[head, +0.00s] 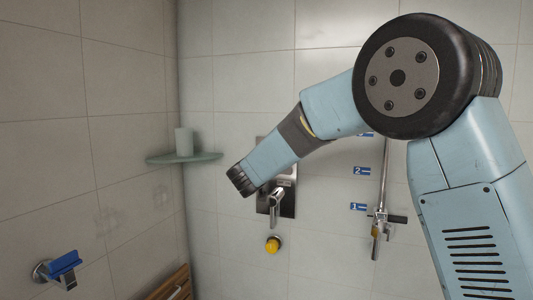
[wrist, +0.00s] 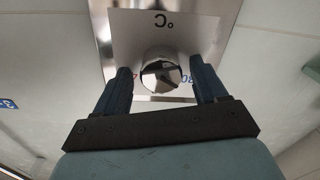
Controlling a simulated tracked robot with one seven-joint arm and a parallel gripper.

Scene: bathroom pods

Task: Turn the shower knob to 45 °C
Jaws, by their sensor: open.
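The shower knob (wrist: 160,74) is a round chrome knob on a shiny metal panel (wrist: 205,32). In the wrist view the panel is upside down, with an inverted "°C" mark. A blue numeral shows right of the knob and part of a red one left of it. My gripper (wrist: 160,66) is open, with one dark finger on each side of the knob. Narrow gaps show between fingers and knob; contact is not visible. In the head view my arm covers much of the panel (head: 288,205), the knob is not clearly seen, and the fingers are hidden.
A chrome lever (head: 275,203) is on the panel, with a yellow round fitting (head: 272,244) below. A shower rail (head: 384,180) stands to the right beside blue number labels. A glass shelf (head: 205,157) holds a white cup (head: 184,141). A blue-handled tap (head: 64,263) is at left.

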